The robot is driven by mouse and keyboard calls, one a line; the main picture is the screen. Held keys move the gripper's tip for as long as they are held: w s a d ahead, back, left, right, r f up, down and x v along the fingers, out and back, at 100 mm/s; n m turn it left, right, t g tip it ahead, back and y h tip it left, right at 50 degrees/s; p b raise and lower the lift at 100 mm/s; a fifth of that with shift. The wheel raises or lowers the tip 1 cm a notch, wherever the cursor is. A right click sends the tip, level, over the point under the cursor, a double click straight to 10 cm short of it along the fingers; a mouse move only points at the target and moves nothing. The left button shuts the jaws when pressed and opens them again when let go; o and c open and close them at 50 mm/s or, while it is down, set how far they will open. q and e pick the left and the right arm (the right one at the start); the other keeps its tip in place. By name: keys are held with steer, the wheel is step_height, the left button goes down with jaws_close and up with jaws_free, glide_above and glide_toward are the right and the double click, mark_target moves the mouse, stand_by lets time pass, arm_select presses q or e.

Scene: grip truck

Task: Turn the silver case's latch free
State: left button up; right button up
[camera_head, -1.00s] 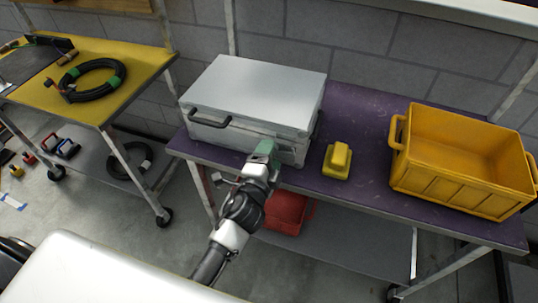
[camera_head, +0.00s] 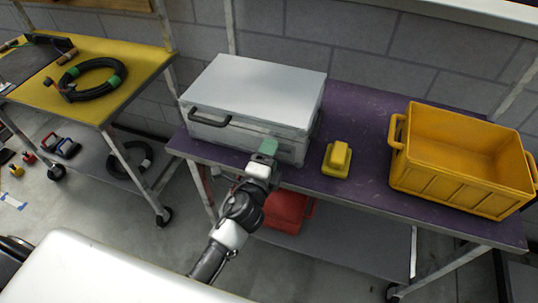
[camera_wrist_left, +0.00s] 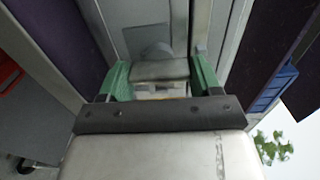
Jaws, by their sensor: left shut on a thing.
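The silver case (camera_head: 255,85) lies closed on the purple table, its black handle (camera_head: 210,117) on the front face. My left gripper (camera_head: 268,148) is at the right part of the case's front, its green fingertips against it. In the left wrist view its two green fingers (camera_wrist_left: 161,80) stand on either side of a small grey latch (camera_wrist_left: 159,70), and the gripper is shut on it. The fingers hide the latch in the head view. My right gripper is not in view.
A yellow block-like object (camera_head: 337,160) and an orange crate (camera_head: 465,160) stand right of the case on the purple table (camera_head: 360,115). A red container (camera_head: 287,210) is on the shelf below. A yellow-topped table (camera_head: 125,65) with a coiled cable (camera_head: 92,78) stands left.

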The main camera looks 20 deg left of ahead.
arm_select(q)
steer(key=o, duration=0.9)
steer(key=s+b, duration=0.2)
steer(key=s, duration=0.8)
steer(key=shift+s+a, duration=0.15)
steer(key=shift+s, duration=0.25)
